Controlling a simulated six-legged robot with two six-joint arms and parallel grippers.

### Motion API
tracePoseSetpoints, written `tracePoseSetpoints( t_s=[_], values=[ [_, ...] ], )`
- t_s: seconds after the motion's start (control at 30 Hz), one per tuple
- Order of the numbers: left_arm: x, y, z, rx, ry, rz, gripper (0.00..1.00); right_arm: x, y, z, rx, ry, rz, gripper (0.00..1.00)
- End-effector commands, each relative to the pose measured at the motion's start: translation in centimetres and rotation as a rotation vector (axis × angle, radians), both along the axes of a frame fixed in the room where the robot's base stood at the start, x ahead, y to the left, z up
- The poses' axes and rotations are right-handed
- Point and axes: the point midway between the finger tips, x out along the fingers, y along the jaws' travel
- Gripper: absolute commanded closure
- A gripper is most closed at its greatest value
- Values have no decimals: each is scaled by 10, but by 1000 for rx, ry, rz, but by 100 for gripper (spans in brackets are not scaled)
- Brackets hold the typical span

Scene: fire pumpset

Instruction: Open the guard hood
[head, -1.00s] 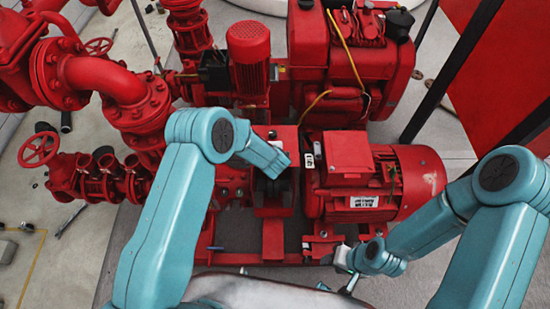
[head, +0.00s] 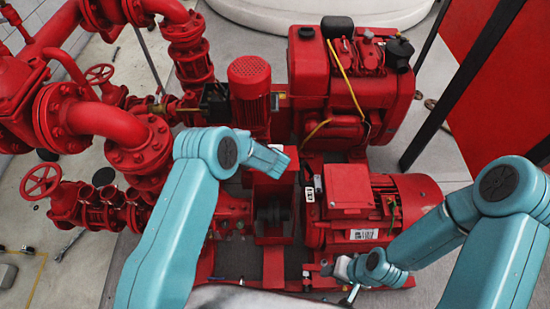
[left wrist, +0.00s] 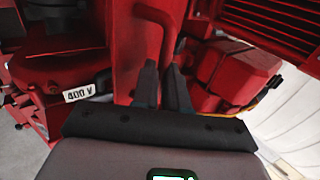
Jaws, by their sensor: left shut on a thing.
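The guard hood (head: 274,188) is a red cover standing raised in the middle of the pumpset in the head view. Below it, the dark shaft coupling (head: 272,212) shows in the open red housing. In the left wrist view, my left gripper (left wrist: 162,68) has its black fingers shut on the red bent handle (left wrist: 158,22) of the hood (left wrist: 128,45). In the head view, my left wrist hides those fingers. My right gripper (head: 342,268) is low beside the motor's front edge. Its fingers are too small to tell open from shut.
A red motor (head: 405,200) stands right of the hood, with a red engine (head: 350,85) behind. A small upright motor (head: 249,85) is behind the hood. Red pipes and valves (head: 100,120) crowd the left. A black post (head: 430,130) stands right.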

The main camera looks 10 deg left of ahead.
Motion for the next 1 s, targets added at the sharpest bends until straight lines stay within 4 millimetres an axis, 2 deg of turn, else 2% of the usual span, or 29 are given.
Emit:
tracePoseSetpoints(
  t_s=[0.5,0.53,0.6,0.87,1.0],
  values=[
    [3,2,2,-3,-3,10,100,0,0,2,0,0,0,57],
    [3,2,2,-2,-4,10,78,0,0,2,0,0,0,57],
    [3,2,2,-2,-2,8,62,0,0,2,0,0,0,57],
    [4,1,1,-1,-1,3,62,0,0,2,0,0,0,57],
    [-1,0,8,-1,-1,2,62,0,0,1,0,0,0,57]
  ],
)
